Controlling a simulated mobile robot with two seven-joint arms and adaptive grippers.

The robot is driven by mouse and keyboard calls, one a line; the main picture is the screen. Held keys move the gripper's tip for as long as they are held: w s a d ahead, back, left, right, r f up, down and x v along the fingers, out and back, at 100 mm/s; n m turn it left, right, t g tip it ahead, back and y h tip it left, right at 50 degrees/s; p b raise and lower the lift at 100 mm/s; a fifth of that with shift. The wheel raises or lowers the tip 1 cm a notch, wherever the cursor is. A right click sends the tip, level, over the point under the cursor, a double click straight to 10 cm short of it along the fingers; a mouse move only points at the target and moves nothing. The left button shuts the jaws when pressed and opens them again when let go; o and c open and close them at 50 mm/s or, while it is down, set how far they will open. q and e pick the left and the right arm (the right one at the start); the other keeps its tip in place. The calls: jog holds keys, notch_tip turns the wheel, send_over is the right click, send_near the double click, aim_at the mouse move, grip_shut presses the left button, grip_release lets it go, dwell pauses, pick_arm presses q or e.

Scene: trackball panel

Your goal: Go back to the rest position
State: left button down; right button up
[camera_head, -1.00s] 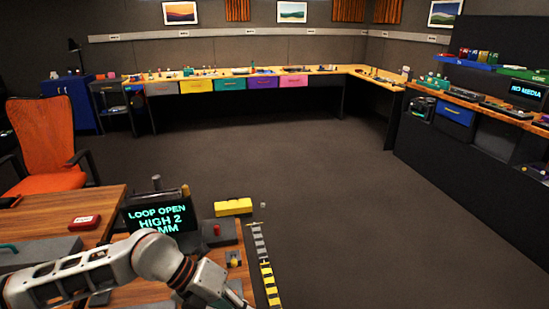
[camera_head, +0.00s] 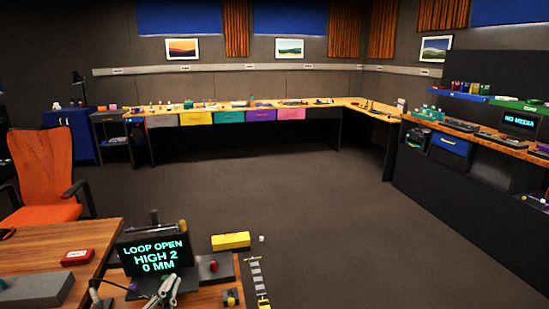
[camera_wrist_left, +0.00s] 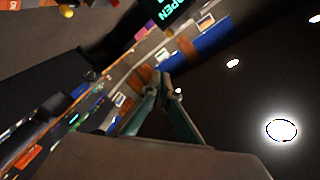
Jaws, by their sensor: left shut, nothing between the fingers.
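My left gripper (camera_head: 170,279) is at the bottom of the head view, its fingers pointing up just in front of the black display (camera_head: 153,252). Its fingers are shut and empty; they also show together in the left wrist view (camera_wrist_left: 168,82). The display reads "LOOP OPEN HIGH 2 0 MM", and part of it shows at the top of the left wrist view. A red button (camera_head: 213,266) and a small yellow part (camera_head: 231,300) are on the panel to the right of the gripper. My right gripper is not in view.
A wooden desk (camera_head: 95,235) carries a red box (camera_head: 77,257) and a grey block (camera_head: 35,290). A yellow block (camera_head: 231,240) lies beyond the panel. An orange chair (camera_head: 42,180) stands at the left.

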pick_arm(q)
jog(key=s+a+f+n+g+y, duration=0.1)
jog(key=s+a+f+g+y, duration=0.1)
jog(key=s+a+f+g, duration=0.45)
jog(key=s+a+f+n+g+y, duration=0.2)
jog(key=s+a+f+g, duration=0.2)
jog(key=s+a+f, duration=0.6)
jog(key=d+f+n+t+h, duration=0.2)
jog(key=d+f+h, duration=0.5)
jog(key=d+f, duration=0.9)
jog(key=d+t, duration=0.1)
jog(key=d, duration=0.1)
jog(key=shift+s+d+f+n+t, duration=0.15)
jog(key=shift+d+n+t, duration=0.15)
jog(key=shift+t, duration=0.05)
